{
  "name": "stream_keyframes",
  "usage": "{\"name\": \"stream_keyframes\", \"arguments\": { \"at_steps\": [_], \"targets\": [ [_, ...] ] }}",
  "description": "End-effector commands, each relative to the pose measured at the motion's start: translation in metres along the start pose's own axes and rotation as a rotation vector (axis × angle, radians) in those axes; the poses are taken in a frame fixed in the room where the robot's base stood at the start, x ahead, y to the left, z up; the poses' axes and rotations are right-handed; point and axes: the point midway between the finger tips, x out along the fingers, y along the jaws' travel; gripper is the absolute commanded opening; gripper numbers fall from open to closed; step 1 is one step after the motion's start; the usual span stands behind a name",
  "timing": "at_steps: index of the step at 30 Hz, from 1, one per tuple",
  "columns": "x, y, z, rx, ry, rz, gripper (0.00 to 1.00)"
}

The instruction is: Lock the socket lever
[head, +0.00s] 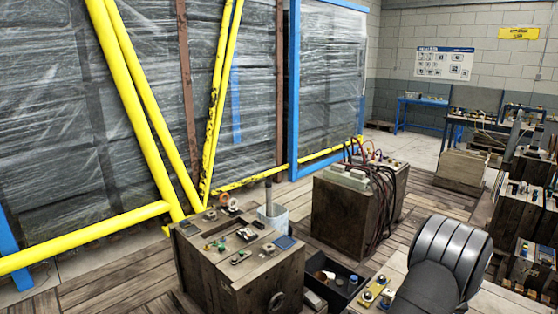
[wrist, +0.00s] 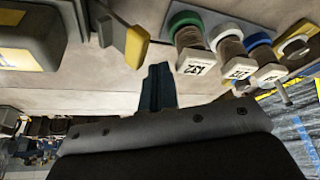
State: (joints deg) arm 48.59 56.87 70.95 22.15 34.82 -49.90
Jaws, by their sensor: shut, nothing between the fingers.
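In the wrist view my gripper (wrist: 157,88) is shut, its dark fingers together and empty over a pale board. To its upper left is a grey piece with a yellow edge (wrist: 132,42), apart from the fingers. Farther left is a larger grey body with a yellow panel (wrist: 32,38). I cannot tell whether either is the socket or its lever. In the head view, my arm at the bottom right hides the gripper and much of the bench there; a small yellow fitting (head: 373,291) shows beside it.
Right of the fingers, several tagged cylinders with coloured rings, one green (wrist: 187,24), stand close by. In the head view, a wooden crate with small parts (head: 280,272) stands at the front, a dark bin (head: 345,287) beside it, and a crate with red cables (head: 340,215) behind.

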Motion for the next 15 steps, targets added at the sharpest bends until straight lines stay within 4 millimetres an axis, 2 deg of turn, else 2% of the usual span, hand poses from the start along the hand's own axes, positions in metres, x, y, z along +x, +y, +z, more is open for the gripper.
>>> {"name": "stream_keyframes", "arguments": {
  "at_steps": [15],
  "targets": [
    [-0.006,0.014,0.006,0.0,0.001,0.001,0.0]
  ]
}}
